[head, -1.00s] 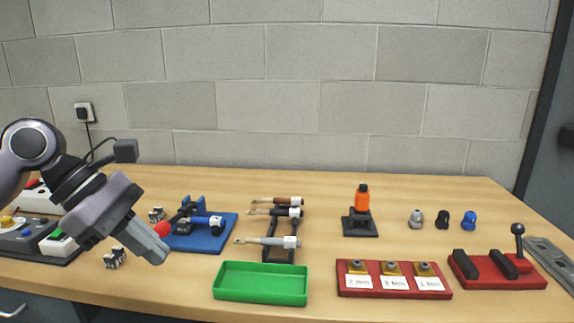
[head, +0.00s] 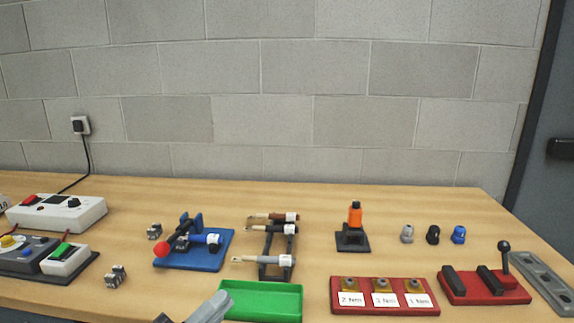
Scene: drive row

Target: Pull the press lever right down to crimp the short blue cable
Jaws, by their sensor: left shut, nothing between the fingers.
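The press stands on a blue base plate (head: 215,262) at left of centre. Its dark lever slopes down toward the front left and ends in a red knob (head: 162,249), low near the plate's left edge. I cannot tell whether the lever is at its bottom stop. The short blue cable (head: 212,239), with a white label, lies across the press at its right side; its inner end is hidden among the press parts. My left gripper (head: 216,304) is shut and empty at the bottom edge, in front of the press and apart from the knob. My right gripper is not in view.
A green tray (head: 262,286) lies close right of my left gripper. Behind it a dark rack (head: 274,271) holds several labelled cables. A red three-place stand (head: 385,310) and a red lever fixture (head: 485,298) are to the right. Control boxes (head: 60,212) are at left.

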